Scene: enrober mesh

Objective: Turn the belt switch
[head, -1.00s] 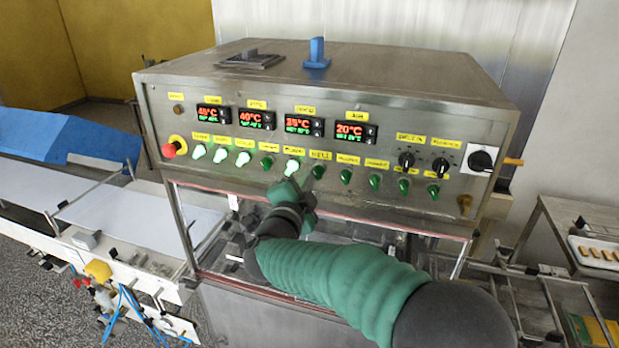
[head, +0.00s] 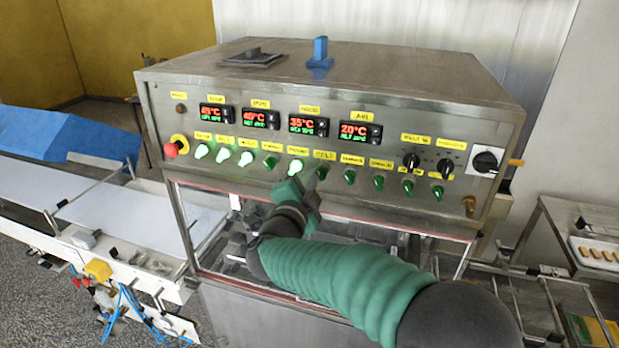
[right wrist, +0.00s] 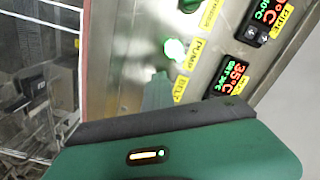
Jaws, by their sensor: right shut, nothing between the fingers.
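The control panel (head: 390,155) has a row of small green switches under yellow labels. The yellow belt label (head: 324,154) sits just right of a brightly lit switch (head: 296,167); it also shows in the right wrist view (right wrist: 180,89). The belt switch (head: 321,173) is under that label, unlit and partly covered by my right gripper. My right gripper (head: 311,183) is shut and empty, its tips up at the panel by the belt switch. In the right wrist view its fingers (right wrist: 157,92) hide the switch; contact cannot be told. My left gripper is not in view.
Several other switches left of the belt are lit; those to its right (head: 350,177) are dark. A red stop button (head: 171,149) is at the panel's left, a black rotary switch (head: 485,161) at its right. A framed opening lies below the panel.

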